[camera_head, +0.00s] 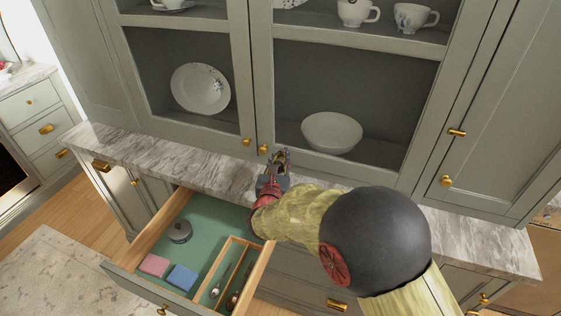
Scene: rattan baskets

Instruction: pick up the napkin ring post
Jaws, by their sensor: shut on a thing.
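My gripper (281,158) is above the marble counter, in front of the cabinet's glass doors. Its fingers are shut on a small brass-coloured thing, which I take to be the napkin ring post (281,158). The fingers hide most of it, so its full shape and any contact with the counter cannot be told. My arm covers part of the counter to the right.
Below, an open drawer (200,214) holds a grey round object (180,231), a pink block (154,265), a blue block (182,277) and a wooden cutlery tray (227,241). The marble counter (150,151) is clear on the left. A brass knob (263,149) is close to my gripper.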

